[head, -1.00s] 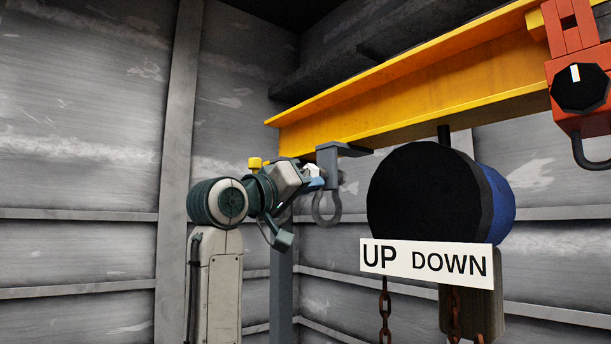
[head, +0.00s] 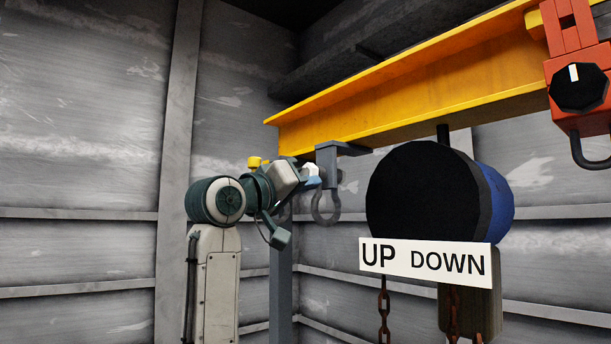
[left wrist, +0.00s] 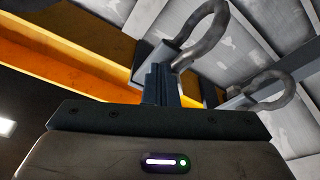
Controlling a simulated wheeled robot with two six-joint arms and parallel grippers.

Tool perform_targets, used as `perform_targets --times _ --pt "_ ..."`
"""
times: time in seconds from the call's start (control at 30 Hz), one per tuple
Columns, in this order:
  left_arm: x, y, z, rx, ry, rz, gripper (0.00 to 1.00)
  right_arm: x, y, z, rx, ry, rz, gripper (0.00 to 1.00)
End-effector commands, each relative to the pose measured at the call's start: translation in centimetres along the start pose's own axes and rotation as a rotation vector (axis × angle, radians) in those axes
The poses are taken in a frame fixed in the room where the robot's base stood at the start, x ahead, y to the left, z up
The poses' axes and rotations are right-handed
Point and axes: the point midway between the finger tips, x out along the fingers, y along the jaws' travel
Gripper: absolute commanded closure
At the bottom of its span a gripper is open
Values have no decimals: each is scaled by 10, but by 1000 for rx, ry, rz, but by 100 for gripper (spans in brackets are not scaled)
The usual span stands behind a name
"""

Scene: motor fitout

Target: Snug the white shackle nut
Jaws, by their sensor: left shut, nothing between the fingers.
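The white shackle nut (head: 311,169) is a small pale block beside the grey bracket under the yellow beam. A grey shackle (head: 326,209) hangs from that bracket; a shackle loop also shows in the left wrist view (left wrist: 207,36). My left gripper (head: 313,182) has its bluish fingertips just below the white nut. Whether they touch it I cannot tell. In the left wrist view the fingers (left wrist: 156,84) are together, with nothing seen between them, and the white nut does not show. My right gripper is not in view.
A yellow beam (head: 400,100) runs overhead. A yellow piece (head: 254,163) shows behind my left arm. A second shackle (left wrist: 272,92) is in the left wrist view. A dark and blue hoist drum (head: 425,190) with an UP DOWN sign (head: 423,259) hangs to the right.

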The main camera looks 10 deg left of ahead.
Motion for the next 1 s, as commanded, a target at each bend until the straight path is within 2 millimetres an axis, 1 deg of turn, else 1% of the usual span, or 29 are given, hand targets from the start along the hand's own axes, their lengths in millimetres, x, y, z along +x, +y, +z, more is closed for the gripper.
perform_targets --times 0.2,0.63,1.0 --pt "0 -8 2 0 0 -3 100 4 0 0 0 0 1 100" --pt "0 -20 0 0 -2 -3 100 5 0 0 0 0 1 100" --pt "0 -22 -1 0 -1 -2 100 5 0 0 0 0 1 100"
